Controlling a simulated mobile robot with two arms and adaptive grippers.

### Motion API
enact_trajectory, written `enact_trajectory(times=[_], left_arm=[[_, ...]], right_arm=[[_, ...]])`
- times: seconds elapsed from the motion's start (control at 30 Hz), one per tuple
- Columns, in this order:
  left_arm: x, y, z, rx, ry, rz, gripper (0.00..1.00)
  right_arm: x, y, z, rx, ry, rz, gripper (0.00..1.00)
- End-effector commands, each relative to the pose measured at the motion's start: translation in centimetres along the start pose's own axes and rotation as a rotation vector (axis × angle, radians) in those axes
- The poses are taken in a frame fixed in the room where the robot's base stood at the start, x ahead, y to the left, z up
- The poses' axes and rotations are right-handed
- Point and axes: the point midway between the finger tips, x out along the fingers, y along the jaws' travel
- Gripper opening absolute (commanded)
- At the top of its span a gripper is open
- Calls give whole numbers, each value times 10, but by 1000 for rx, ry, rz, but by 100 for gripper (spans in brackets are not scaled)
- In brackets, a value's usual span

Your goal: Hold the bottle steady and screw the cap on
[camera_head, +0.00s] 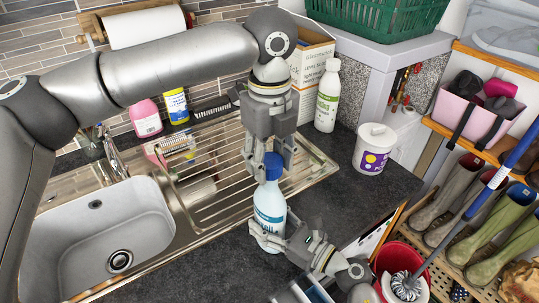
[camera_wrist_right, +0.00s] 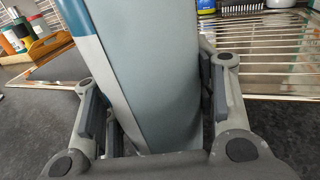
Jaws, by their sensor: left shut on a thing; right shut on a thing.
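A pale blue bottle (camera_head: 269,205) with a dark blue label band stands upright on the dark worktop, just in front of the draining board. A blue cap (camera_head: 273,167) is at the top of the bottle. My left gripper (camera_head: 270,172) points down from above and is shut on the cap. I cannot tell how far the cap sits on the thread. My right gripper (camera_head: 268,240) is low at the bottle's front right and shut on the bottle's lower body. In the right wrist view the bottle (camera_wrist_right: 150,75) stands between both fingers, looking slightly tilted there.
The sink (camera_head: 100,235) and draining board (camera_head: 225,165) lie left and behind. A white bottle (camera_head: 327,97) and a white tub (camera_head: 373,150) stand to the right. A red bucket (camera_head: 400,262) and the welly rack (camera_head: 470,225) are beyond the worktop's right edge.

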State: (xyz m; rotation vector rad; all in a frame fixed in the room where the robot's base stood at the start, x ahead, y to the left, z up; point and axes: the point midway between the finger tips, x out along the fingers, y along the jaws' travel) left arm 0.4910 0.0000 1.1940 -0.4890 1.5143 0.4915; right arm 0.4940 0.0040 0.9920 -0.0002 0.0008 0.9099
Motion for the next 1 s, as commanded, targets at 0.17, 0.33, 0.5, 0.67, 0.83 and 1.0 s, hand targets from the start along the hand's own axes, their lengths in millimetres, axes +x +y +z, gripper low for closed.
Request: enact_trajectory(times=[0.17, 0.33, 0.5, 0.67, 0.83, 1.0], left_arm=[[0, 0, 0, 0, 0, 0, 34], [0, 0, 0, 0, 0, 0, 34], [7, 0, 0, 0, 2, 2, 34], [16, 0, 0, 0, 2, 1, 34], [18, 0, 0, 0, 0, 0, 34], [18, 0, 0, 0, 0, 0, 34]], right_arm=[[0, 0, 0, 0, 0, 0, 9], [0, 0, 0, 0, 0, 0, 9], [0, 0, 0, 0, 0, 0, 9], [0, 0, 0, 0, 0, 0, 9], [0, 0, 0, 0, 0, 0, 9], [0, 0, 0, 0, 0, 0, 9]])
